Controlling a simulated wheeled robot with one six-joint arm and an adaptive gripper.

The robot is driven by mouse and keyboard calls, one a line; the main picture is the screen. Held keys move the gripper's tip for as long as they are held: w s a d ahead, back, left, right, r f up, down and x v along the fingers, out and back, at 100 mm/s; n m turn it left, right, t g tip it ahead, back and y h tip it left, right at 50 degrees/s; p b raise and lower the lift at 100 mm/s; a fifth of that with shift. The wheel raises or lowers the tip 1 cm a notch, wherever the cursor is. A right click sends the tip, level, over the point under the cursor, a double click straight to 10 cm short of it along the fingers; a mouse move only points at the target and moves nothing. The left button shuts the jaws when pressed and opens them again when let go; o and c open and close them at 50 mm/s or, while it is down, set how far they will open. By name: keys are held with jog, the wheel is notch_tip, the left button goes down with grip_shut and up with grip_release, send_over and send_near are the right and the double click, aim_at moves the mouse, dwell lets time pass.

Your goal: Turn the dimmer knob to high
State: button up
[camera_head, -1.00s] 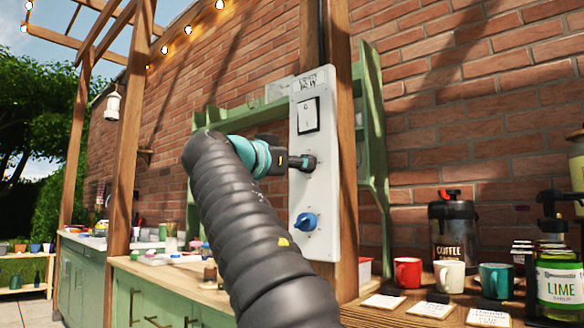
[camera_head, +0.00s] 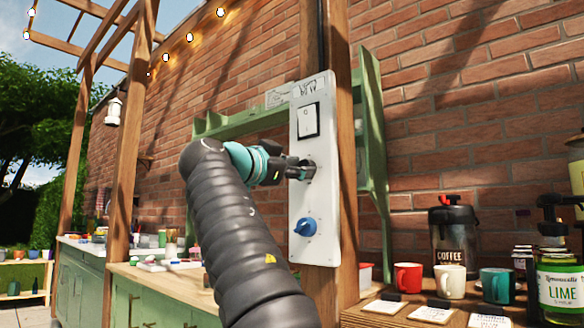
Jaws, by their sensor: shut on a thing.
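A white upright control panel (camera_head: 303,268) is fixed to a wooden post. It carries a framed switch (camera_head: 308,121) at the top and a blue knob (camera_head: 305,227) low down. The dimmer knob sits between them, dark and mostly hidden by my fingers. My gripper (camera_head: 301,168) reaches it from the left and is shut on it, its dark fingertips close against the panel. The knob's pointer and the scale marks around it are too small or covered to read.
A wooden counter (camera_head: 385,318) at the lower right holds a coffee dispenser (camera_head: 452,240), a red mug (camera_head: 407,277), a white mug (camera_head: 450,281), a green mug (camera_head: 497,286) and a lime bottle (camera_head: 562,280). A green shelf frame stands behind the panel.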

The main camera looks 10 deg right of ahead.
jog(key=shift+d, duration=0.1)
jog(key=o, duration=1.1)
jog(key=shift+d, duration=0.2)
jog(key=shift+o, duration=0.2)
jog(key=shift+a, duration=0.15)
jog(key=shift+a, duration=0.1)
jog(key=v, duration=1.2)
jog(key=shift+f, duration=0.1)
